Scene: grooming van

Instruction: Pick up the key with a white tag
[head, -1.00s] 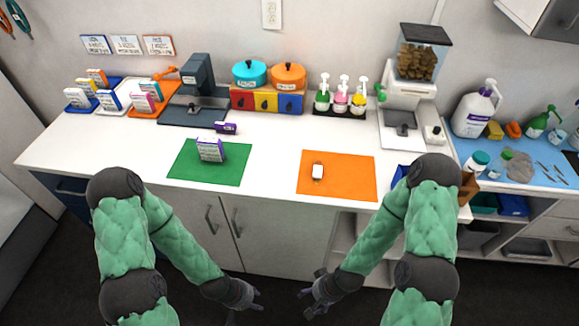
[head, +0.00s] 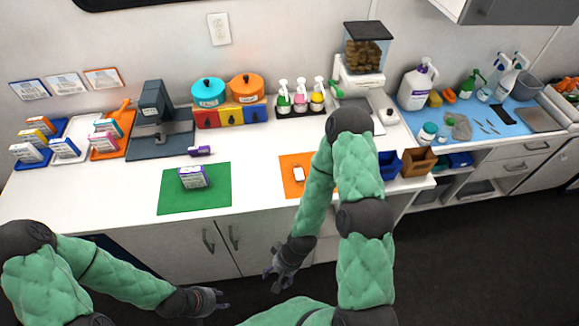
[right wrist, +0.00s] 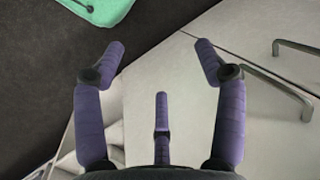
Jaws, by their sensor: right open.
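I cannot make out a key with a white tag in either view. A small white object (head: 299,174) with a dark edge lies on the orange mat (head: 288,188); it is too small to identify. My right gripper (head: 272,282) is below the counter's front edge, in front of the cabinet doors. In the right wrist view its purple fingers (right wrist: 160,62) are spread apart with nothing between them. My left gripper (head: 226,299) hangs low in front of the cabinets, away from the counter; its fingers are too small to judge. My right arm hides part of the orange mat.
A purple-and-white box (head: 193,178) stands on the green mat (head: 222,196). Blue (head: 388,164) and brown (head: 416,163) bins sit at the counter's right end. A blue mat (head: 510,128) holds bottles and tools. The white counter (head: 100,200) is bare at front left.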

